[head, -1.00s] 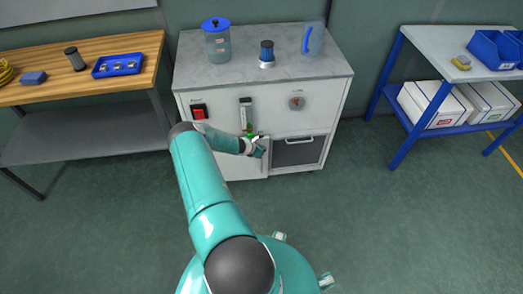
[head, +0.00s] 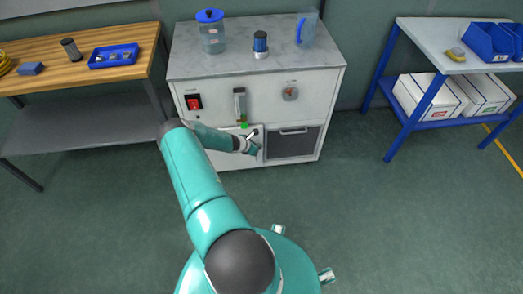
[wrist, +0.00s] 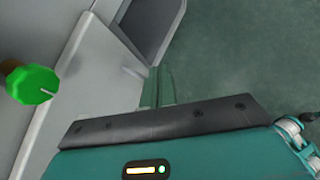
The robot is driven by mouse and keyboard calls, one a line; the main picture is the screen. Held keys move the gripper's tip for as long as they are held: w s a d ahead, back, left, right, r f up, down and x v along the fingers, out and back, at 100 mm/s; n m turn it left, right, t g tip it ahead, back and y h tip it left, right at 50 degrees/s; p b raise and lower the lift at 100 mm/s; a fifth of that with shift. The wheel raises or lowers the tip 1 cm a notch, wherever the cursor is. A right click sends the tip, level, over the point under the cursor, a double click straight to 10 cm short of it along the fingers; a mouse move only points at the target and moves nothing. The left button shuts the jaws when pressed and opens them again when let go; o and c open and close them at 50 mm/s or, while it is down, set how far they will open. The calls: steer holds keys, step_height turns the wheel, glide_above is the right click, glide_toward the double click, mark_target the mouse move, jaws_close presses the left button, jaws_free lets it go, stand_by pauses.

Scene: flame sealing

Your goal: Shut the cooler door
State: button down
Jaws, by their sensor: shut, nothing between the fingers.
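The cooler door appears to be the white lower-left panel (head: 232,160) of the white cabinet (head: 222,86). It stands nearly flush with the front; whether a small gap remains I cannot tell. In the wrist view the white panel (wrist: 95,85) runs diagonally at left, its edge visible. My gripper (head: 254,147) is shut and empty at the door's right edge, partly covering it. In the wrist view its fingertips (wrist: 157,87) are together close to that edge; contact is unclear.
A green knob (wrist: 32,84) sticks out above the door. A dark-fronted compartment (head: 292,143) is right of it. The marble top (head: 258,65) holds a blue-lidded jar (head: 211,35). A wooden bench (head: 85,48) is left, a blue-framed table (head: 425,45) right. The floor between is clear.

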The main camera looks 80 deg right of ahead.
steer(key=s+a+r, duration=0.2)
steer(key=a+r, duration=0.4)
steer(key=r, duration=0.1)
steer(key=shift+s, duration=0.3)
steer(key=shift+a, duration=0.1)
